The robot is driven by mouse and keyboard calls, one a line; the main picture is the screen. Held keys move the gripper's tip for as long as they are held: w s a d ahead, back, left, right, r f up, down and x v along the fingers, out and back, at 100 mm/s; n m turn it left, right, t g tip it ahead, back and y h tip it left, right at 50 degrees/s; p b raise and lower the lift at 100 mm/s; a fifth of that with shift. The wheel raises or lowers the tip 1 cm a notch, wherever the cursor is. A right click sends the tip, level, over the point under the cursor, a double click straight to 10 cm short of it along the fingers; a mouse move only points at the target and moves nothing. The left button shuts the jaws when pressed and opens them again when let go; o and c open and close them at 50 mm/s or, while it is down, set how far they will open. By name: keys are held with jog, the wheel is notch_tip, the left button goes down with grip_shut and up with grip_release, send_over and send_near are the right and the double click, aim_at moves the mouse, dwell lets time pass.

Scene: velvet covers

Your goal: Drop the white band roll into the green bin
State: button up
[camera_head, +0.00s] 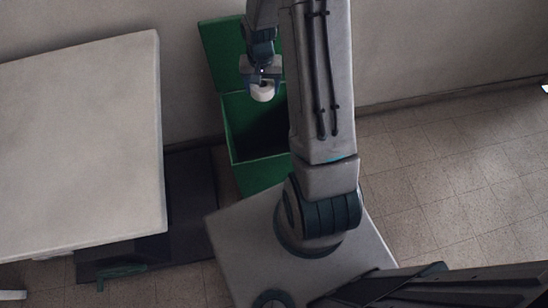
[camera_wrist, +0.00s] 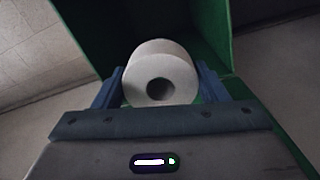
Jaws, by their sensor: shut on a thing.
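The white band roll (camera_wrist: 175,62) is held between the two fingers of my gripper (camera_wrist: 160,88), one finger on each side, with its round hole facing the wrist camera. In the head view the roll (camera_head: 262,92) hangs below my gripper (camera_head: 262,84), over the open green bin (camera_head: 262,176). The bin has its green lid raised at the back, against the wall. Its dark inside shows below and to the right of the roll. The green bin also fills the upper part of the wrist view (camera_wrist: 205,25). My arm hides the bin's right side in the head view.
A pale table (camera_head: 80,150) stands to the left of the bin, its right edge a short way off. A dark low object (camera_head: 190,195) lies beneath and beside the table. The wall (camera_head: 400,45) runs close behind the bin. Tiled floor (camera_head: 450,180) is clear to the right.

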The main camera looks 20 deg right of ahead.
jog(key=s+d+f+m+b, duration=0.1)
jog(key=d+f+m+b, duration=0.1)
jog(key=f+b, duration=1.1)
notch_tip(320, 180, down, 3)
jog(key=shift+s+d+r+m, duration=0.15)
jog(key=shift+s+d+m, duration=0.25)
jog(key=shift+d, duration=0.1)
jog(key=o, duration=1.1)
notch_tip(320, 180, up, 14)
jog(key=p, duration=0.4)
